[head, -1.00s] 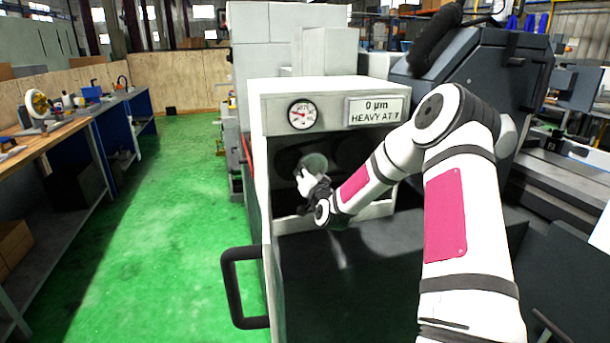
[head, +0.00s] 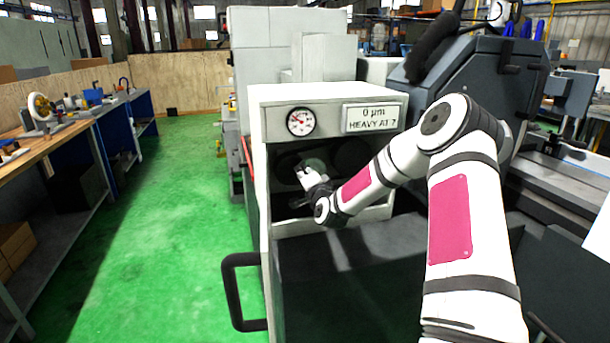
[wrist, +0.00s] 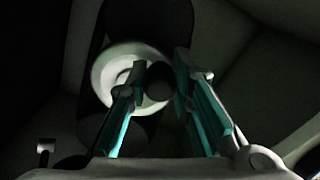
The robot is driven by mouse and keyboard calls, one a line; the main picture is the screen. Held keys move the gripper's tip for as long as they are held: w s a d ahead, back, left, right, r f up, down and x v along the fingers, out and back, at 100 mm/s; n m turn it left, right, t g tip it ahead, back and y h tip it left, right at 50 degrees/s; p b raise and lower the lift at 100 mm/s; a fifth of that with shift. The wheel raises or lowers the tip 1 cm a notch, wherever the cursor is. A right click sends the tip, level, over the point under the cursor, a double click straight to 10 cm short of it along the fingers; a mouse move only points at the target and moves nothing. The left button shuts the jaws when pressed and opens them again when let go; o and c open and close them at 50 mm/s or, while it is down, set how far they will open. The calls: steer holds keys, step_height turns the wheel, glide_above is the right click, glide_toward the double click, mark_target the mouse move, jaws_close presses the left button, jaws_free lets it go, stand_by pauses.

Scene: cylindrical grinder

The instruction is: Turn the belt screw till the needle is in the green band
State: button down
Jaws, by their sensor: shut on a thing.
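The round dial (head: 300,121) with a white face is on the front of the pale grinder housing. Its needle shows red toward the upper left, too small to read against any green band. My gripper (head: 316,167) reaches into the dark opening below the dial. In the wrist view my gripper (wrist: 158,90) has its two fingers on either side of a dark round screw head (wrist: 158,82), shut on it. The screw's shaft is hidden.
A sign (head: 374,117) beside the dial reads "0 µm HEAVY AT 7". The opening's walls and lower ledge (head: 340,220) lie close around my gripper. A black handle (head: 232,290) sticks out at the lower left. Green floor (head: 170,250) is clear on the left.

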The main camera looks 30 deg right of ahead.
steer(key=shift+s+d+r+m+p, duration=0.1)
steer(key=shift+r+m+p, duration=0.1)
steer(key=shift+m, duration=0.35)
steer(key=shift+d+r+m+p, duration=0.1)
steer(key=shift+m+p, duration=0.05)
steer(key=shift+m, duration=0.4)
steer(key=c, duration=1.4)
jaws_free()
steer(key=v, duration=1.2)
